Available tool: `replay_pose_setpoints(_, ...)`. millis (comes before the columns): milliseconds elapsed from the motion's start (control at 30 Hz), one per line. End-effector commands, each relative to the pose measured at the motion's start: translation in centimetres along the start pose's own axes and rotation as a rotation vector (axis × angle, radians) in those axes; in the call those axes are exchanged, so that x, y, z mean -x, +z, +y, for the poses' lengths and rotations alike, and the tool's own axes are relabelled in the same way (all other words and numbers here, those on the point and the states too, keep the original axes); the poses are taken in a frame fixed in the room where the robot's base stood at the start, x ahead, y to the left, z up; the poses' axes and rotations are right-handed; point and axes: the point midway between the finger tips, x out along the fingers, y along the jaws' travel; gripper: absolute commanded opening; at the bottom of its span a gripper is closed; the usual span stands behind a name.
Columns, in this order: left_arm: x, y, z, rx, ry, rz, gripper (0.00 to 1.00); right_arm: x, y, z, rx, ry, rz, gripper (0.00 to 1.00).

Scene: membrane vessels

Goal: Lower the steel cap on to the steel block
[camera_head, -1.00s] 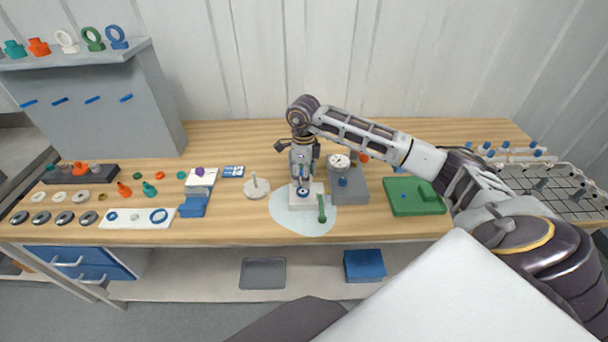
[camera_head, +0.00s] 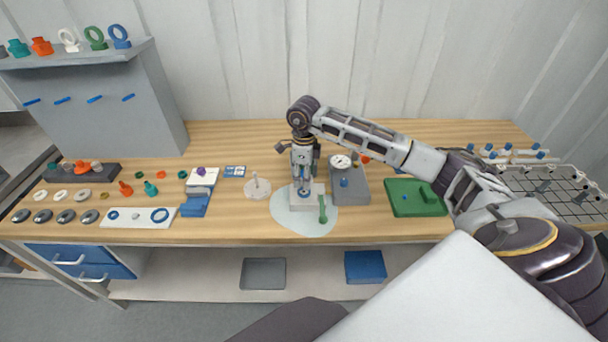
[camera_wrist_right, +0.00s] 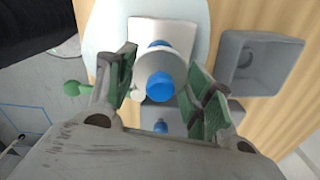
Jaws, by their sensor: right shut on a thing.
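My right gripper (camera_head: 303,186) points down over a pale grey block, which I take as the steel block (camera_head: 306,203), on a light blue round mat (camera_head: 289,219). In the right wrist view, the right gripper (camera_wrist_right: 162,88) has its green-padded fingers on either side of a pale round part with a blue knob (camera_wrist_right: 160,86), which I take as the steel cap. The block (camera_wrist_right: 188,33) shows behind it, with a blue piece between. I cannot tell whether cap and block touch. My left gripper is not in view.
A green handle (camera_head: 323,209) lies right of the block. A grey stand with a dial gauge (camera_head: 341,162) is just behind on the right. A white disc with a peg (camera_head: 257,188) stands to the left. A green tray (camera_head: 414,198) lies further right.

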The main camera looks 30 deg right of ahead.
Motion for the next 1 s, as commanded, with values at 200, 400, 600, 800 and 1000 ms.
replay_pose_setpoints(200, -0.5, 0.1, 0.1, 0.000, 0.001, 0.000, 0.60, -0.9, 0.0, 0.0, 0.000, 0.000, 0.000, 0.23)
replay_pose_setpoints(400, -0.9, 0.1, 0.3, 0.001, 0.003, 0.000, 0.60, -1.7, 0.0, 0.0, 0.000, 0.000, 0.001, 0.23)
replay_pose_setpoints(600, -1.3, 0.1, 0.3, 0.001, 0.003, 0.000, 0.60, -2.6, 0.0, 0.0, -0.001, 0.000, 0.000, 0.23)
replay_pose_setpoints(800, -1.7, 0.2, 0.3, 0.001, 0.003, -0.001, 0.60, -3.4, 0.0, 0.0, -0.001, 0.000, -0.001, 0.23)
replay_pose_setpoints(1000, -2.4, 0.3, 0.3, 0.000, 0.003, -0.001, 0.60, -4.2, 0.0, 0.0, -0.001, -0.001, -0.001, 0.23)
